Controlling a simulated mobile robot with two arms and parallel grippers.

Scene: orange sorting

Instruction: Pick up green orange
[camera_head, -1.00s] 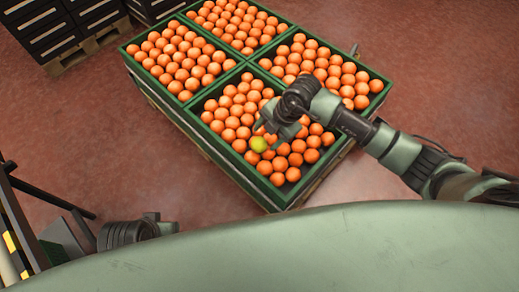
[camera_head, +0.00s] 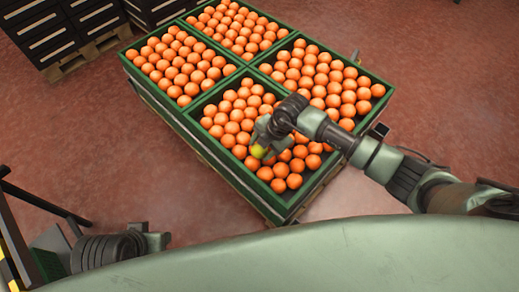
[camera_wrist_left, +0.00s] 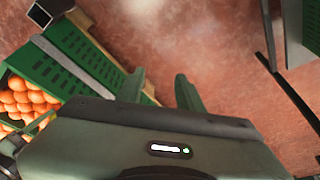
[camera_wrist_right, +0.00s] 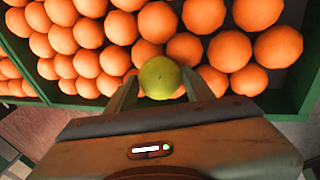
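The green orange (camera_head: 258,151) is yellow-green and sits among orange ones in the near green crate. In the right wrist view, the green orange (camera_wrist_right: 160,77) lies between the fingertips of my right gripper (camera_wrist_right: 161,88). The fingers stand apart on either side of it; I cannot tell whether they touch it. In the head view my right gripper (camera_head: 264,141) is right over the fruit and partly hides it. My left gripper (camera_wrist_left: 161,88) is open and empty, with floor showing between its fingers, away from the fruit.
The near crate (camera_head: 230,168) holds many orange oranges, packed close around the green one. Several more full green crates adjoin it, such as the far-left crate (camera_head: 152,86). Dark crates on a pallet (camera_head: 100,47) stand at the back left. Red floor (camera_head: 450,110) is free at the right.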

